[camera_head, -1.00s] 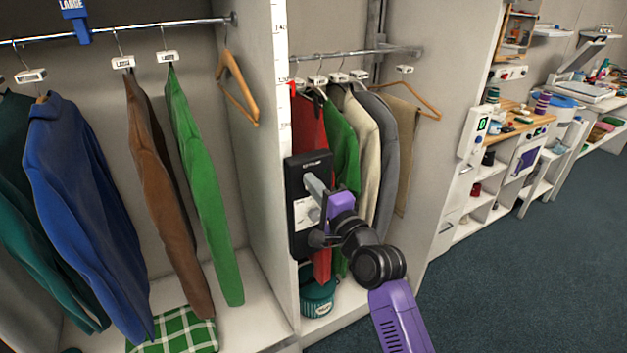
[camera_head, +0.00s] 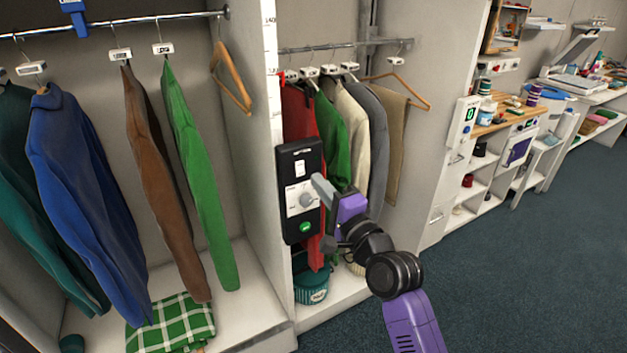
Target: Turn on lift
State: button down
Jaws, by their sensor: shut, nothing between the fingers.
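A black control panel (camera_head: 285,215) is fixed to the front edge of the white divider. It has a white rocker switch (camera_head: 299,168) near its top, a grey round knob (camera_head: 306,200) on a pale dial plate in the middle, and a round green button (camera_head: 305,227) at the bottom. My gripper (camera_head: 317,182) is shut and empty. Its grey fingertips are at the panel's right side, below and right of the switch and just above the knob. I cannot tell whether they touch the panel. The switch's position is too small to read.
Jackets hang on a left rail (camera_head: 120,24) and a shorter right rail (camera_head: 330,47) behind the panel. A white wall remote (camera_head: 463,123) and workbench are further right. The blue carpet (camera_head: 520,270) is clear.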

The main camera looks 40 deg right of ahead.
jog(key=s, duration=0.1)
jog(key=s+a, duration=0.1)
jog(key=s, duration=0.1)
jog(key=s+r, duration=0.1)
jog(key=s, duration=0.1)
jog(key=shift+a, duration=0.25)
dwell(0.4)
jog(key=s+a+f+n+g+y, duration=0.1)
jog(key=s+a+f+n, duration=0.3)
jog(key=s+a+n, duration=0.3)
jog(key=s+a+f+n+g+y, duration=0.1)
jog(key=s+a+f+n, duration=0.3)
jog(key=s, duration=1)
jog(key=s+a+f+n+g+y, duration=0.1)
jog(key=s+a+f+n+y, duration=0.2)
jog(key=s+a+n, duration=0.7)
notch_tip(320, 180, down, 2)
jog(key=shift+s+a+f+g, duration=0.1)
jog(key=shift+s+a+g, duration=0.15)
jog(key=shift+g, duration=0.15)
jog(key=c, duration=2.2)
grip_release()
